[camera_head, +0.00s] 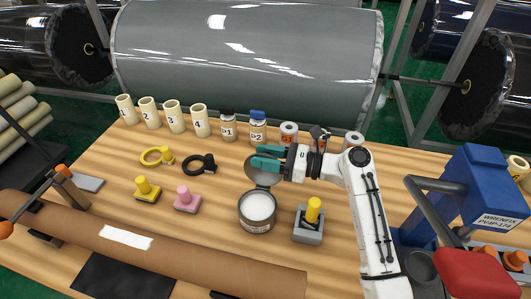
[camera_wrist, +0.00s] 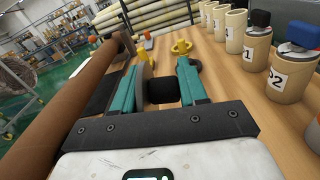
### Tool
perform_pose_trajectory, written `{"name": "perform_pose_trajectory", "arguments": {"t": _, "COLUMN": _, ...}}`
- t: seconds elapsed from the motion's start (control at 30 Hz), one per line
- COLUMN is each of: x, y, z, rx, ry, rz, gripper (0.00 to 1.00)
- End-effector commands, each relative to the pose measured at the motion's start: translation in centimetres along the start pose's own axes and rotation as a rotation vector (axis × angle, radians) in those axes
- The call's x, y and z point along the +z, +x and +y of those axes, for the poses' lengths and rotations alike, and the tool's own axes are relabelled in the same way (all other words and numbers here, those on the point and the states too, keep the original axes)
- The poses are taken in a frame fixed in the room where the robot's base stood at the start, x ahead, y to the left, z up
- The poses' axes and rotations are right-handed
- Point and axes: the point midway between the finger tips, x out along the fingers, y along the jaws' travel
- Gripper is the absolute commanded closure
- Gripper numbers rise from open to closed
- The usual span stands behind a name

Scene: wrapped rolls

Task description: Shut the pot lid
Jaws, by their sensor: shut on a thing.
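The pot (camera_head: 257,213) is a round container with pale contents showing and a label on its front, standing on the wooden table. Its grey round lid (camera_head: 262,183) is tilted up, open, at the pot's far rim. My gripper (camera_head: 267,158) has teal fingers and is at the top of the raised lid. In the wrist view my gripper (camera_wrist: 164,88) is shut on the black lid knob (camera_wrist: 165,91), and the lid (camera_wrist: 145,84) shows edge-on beside the left finger. The pot's body is not clear in the wrist view.
A yellow-handled grey block (camera_head: 309,222) stands just right of the pot. Pink (camera_head: 187,200) and yellow (camera_head: 147,190) handled blocks stand to the left. Jars and numbered cups line the back. A long brown tube (camera_head: 190,262) lies along the front. A blue machine (camera_head: 470,195) stands at right.

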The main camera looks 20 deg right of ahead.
Motion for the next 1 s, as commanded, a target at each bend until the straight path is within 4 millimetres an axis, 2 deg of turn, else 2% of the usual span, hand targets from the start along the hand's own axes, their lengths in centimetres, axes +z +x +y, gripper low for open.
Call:
{"name": "perform_pose_trajectory", "arguments": {"t": 0.17, "x": 0.5, "y": -0.1, "z": 0.9, "rx": -0.006, "ry": -0.118, "rz": 0.0, "gripper": 1.0}}
{"name": "perform_pose_trajectory", "arguments": {"t": 0.6, "x": 0.1, "y": -0.1, "z": 3.6, "rx": -0.004, "ry": -0.424, "rz": 0.0, "gripper": 1.0}}
{"name": "perform_pose_trajectory", "arguments": {"t": 1.0, "x": -0.1, "y": -0.2, "z": 4.5, "rx": -0.004, "ry": -0.531, "rz": 0.0, "gripper": 1.0}}
